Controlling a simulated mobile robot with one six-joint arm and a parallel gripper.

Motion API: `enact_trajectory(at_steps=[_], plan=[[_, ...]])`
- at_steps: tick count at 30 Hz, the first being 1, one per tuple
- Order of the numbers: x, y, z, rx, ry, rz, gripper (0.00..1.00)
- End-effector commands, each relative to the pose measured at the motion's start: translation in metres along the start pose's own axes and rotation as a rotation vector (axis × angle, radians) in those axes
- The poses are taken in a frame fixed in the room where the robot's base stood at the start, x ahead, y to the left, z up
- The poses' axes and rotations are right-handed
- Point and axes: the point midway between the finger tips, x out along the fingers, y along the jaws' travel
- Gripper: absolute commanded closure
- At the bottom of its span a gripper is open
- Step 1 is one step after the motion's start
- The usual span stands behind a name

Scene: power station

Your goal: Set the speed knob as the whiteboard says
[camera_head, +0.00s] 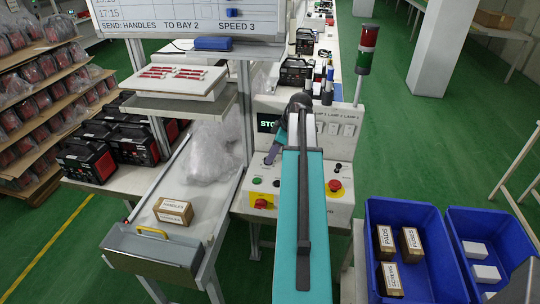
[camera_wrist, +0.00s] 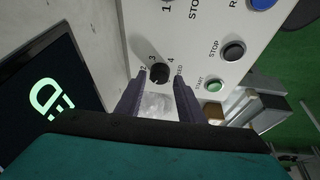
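The whiteboard (camera_head: 190,18) at the top of the head view reads "SEND: HANDLES TO BAY 2 SPEED 3". The control panel (camera_head: 342,208) stands below it, partly hidden by my arm. In the wrist view, the small black speed knob (camera_wrist: 159,73) sits on the white panel, with the numbers 2, 3 and 4 printed around it. Its pointer direction is too small to tell. My gripper (camera_wrist: 159,84) is open, its dark fingers on either side just below the knob; contact is not clear.
A dark display (camera_wrist: 45,100) with green lettering is left of the knob. START (camera_wrist: 214,85) and STOP (camera_wrist: 233,51) buttons are to its right. In the head view, a handles box (camera_head: 173,211) lies on the chute, and blue bins (camera_head: 408,212) stand at right.

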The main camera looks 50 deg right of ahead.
Motion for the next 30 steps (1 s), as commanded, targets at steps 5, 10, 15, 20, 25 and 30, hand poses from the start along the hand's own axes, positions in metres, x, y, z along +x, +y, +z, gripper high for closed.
enact_trajectory(at_steps=[5,10,15,20,25,30], plan=[[0.013,0.0,-0.001,-0.001,0.0,-0.001,0.65],[0.019,0.0,-0.001,-0.001,0.0,0.0,0.65],[0.02,0.0,-0.001,-0.002,0.0,0.001,0.65],[0.02,0.0,-0.001,-0.002,0.0,0.0,0.7],[0.02,-0.001,-0.002,-0.003,0.0,0.0,0.95],[0.02,-0.002,-0.002,0.0,0.0,0.001,0.95]])
